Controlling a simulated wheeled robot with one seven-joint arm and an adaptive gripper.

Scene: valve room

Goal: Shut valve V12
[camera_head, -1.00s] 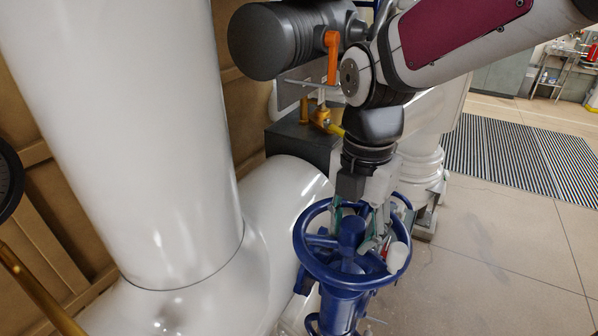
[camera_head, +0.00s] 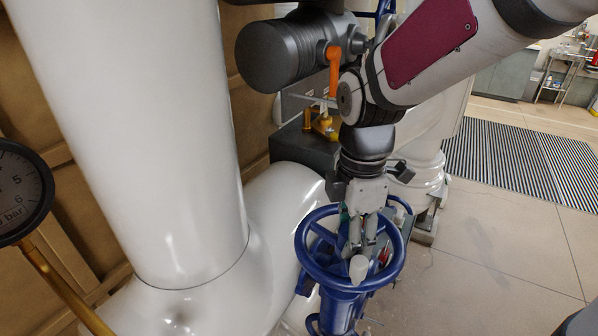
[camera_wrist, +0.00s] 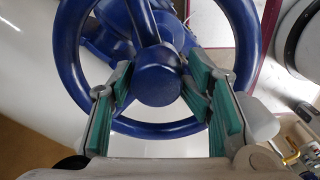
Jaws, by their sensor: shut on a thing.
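A blue handwheel valve (camera_head: 312,265) stands upright in the lower middle of the head view, its spoked wheel tilted towards the camera. No V12 label is readable on it. My gripper (camera_head: 360,245) reaches down into the wheel from above. In the wrist view the blue wheel (camera_wrist: 70,50) fills the upper middle, with its round hub (camera_wrist: 157,78) in the centre. The green-padded fingers of my gripper (camera_wrist: 160,88) lie on both sides of the hub, shut on the handwheel. Their exact contact is partly hidden, and the fingers cover the hub in the head view.
A large white pipe (camera_head: 130,120) rises at left and bends close behind the wheel. A pressure gauge (camera_head: 18,195) is at the left edge. A valve with an orange lever (camera_head: 333,70) is behind my arm. Open floor (camera_head: 480,240) and a striped mat (camera_head: 520,155) lie at right.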

